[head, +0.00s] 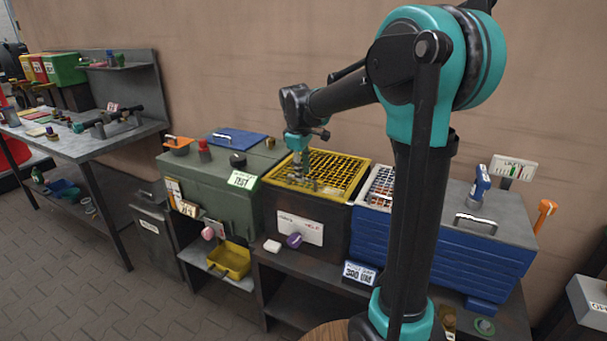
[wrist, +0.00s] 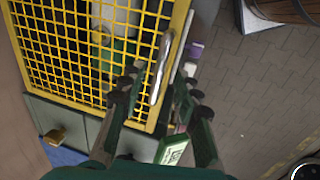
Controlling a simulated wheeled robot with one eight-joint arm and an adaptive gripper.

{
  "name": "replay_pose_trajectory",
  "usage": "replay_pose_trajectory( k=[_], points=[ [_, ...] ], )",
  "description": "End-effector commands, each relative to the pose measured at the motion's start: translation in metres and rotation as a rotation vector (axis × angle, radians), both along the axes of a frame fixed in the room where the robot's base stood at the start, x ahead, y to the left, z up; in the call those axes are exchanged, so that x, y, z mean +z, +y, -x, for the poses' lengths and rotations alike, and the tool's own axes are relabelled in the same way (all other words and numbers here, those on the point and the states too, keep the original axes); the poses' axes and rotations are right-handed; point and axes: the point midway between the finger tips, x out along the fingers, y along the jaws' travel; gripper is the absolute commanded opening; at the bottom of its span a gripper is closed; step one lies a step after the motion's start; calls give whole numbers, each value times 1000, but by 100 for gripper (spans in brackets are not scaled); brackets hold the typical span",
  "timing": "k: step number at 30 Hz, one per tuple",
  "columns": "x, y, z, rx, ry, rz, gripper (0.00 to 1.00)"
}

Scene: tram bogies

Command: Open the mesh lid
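The yellow mesh lid (head: 335,170) lies flat over the top of a dark box in the head view. In the wrist view the lid (wrist: 60,60) fills the upper left, with a silver bar handle (wrist: 160,72) along its right edge. My gripper (head: 298,178) points down over the left part of the lid. In the wrist view my gripper (wrist: 161,78) is open, its two dark fingers apart on either side of the handle. I see no finger touching the handle; the height gap is unclear. Whitish and green shapes show beneath the mesh.
A green cabinet (head: 228,197) with a blue lid stands left of the dark box (head: 335,218). A blue chest (head: 470,258) with a grey top stands right of it. A yellow bin (head: 231,260) sits on the low shelf.

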Motion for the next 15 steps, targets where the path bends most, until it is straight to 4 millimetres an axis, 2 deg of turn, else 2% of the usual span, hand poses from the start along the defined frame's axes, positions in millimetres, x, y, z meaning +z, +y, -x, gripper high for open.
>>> replay_pose_trajectory(
  k=[6, 14, 15],
  points=[
    [-13, -2, -2, 0, 0, 0, 32],
    [-13, -2, -2, 0, 0, 0, 32],
    [-13, -2, -2, 0, 0, 0, 28]
  ],
)
